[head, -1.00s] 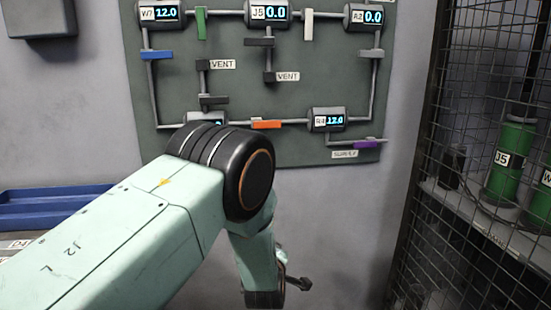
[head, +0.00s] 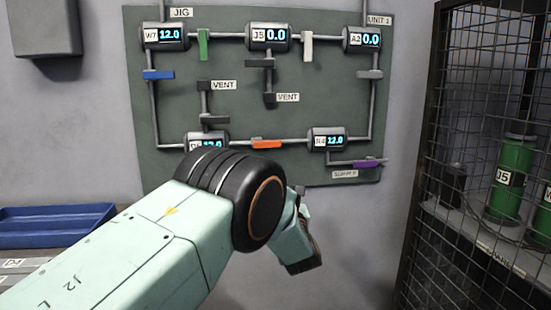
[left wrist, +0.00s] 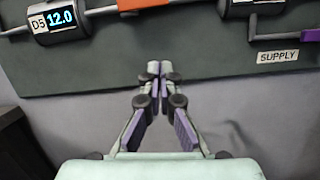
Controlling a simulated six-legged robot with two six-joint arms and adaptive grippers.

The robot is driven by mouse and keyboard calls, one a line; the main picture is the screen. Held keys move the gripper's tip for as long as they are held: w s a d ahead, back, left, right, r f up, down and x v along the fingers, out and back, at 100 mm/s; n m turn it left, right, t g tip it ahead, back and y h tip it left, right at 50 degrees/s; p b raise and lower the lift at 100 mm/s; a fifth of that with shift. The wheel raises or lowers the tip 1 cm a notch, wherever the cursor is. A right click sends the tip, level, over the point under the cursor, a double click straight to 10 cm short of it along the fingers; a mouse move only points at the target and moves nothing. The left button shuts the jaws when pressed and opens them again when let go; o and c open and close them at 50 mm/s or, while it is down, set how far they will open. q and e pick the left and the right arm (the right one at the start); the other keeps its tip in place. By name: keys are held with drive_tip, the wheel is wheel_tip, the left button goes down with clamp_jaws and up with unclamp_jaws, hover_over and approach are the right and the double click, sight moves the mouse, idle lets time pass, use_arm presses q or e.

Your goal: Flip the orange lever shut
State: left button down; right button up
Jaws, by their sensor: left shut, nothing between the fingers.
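The orange lever (head: 266,144) sits on the lower pipe of the panel, between two gauges, and lies roughly along the pipe. It also shows at the top edge of the left wrist view (left wrist: 143,4), partly cut off. My left gripper (left wrist: 153,68) is shut and empty, its fingertips pointing up toward the panel, below the orange lever and apart from it in the picture. In the head view my left arm covers part of the area below the panel, and the fingers are mostly hidden. My right gripper is in neither view.
The green lever (head: 203,45) and white lever (head: 307,47) hang across the top pipe. A blue lever (head: 159,75) and purple lever (head: 369,163) are also on the panel (head: 230,115). A mesh cage (head: 440,190) stands at right, a blue tray (head: 55,240) at left.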

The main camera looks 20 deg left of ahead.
sight(267, 144)
use_arm(q)
drive_tip(key=shift+n, duration=0.6)
drive_tip(key=shift+a, duration=0.1)
drive_tip(key=w+a+r+b, duration=0.1)
drive_tip(key=w+r, duration=0.1)
drive_tip(key=w+a+r+b, duration=0.1)
drive_tip(key=w+a+r, duration=0.1)
drive_tip(key=w, duration=0.1)
drive_tip(key=w+a+r+b, duration=0.1)
drive_tip(key=w+r, duration=0.1)
drive_tip(key=w, duration=0.1)
drive_tip(key=shift+w+a+r, duration=0.2)
drive_tip(key=shift+a+r, duration=0.05)
drive_tip(key=shift+a, duration=0.05)
idle(0.4)
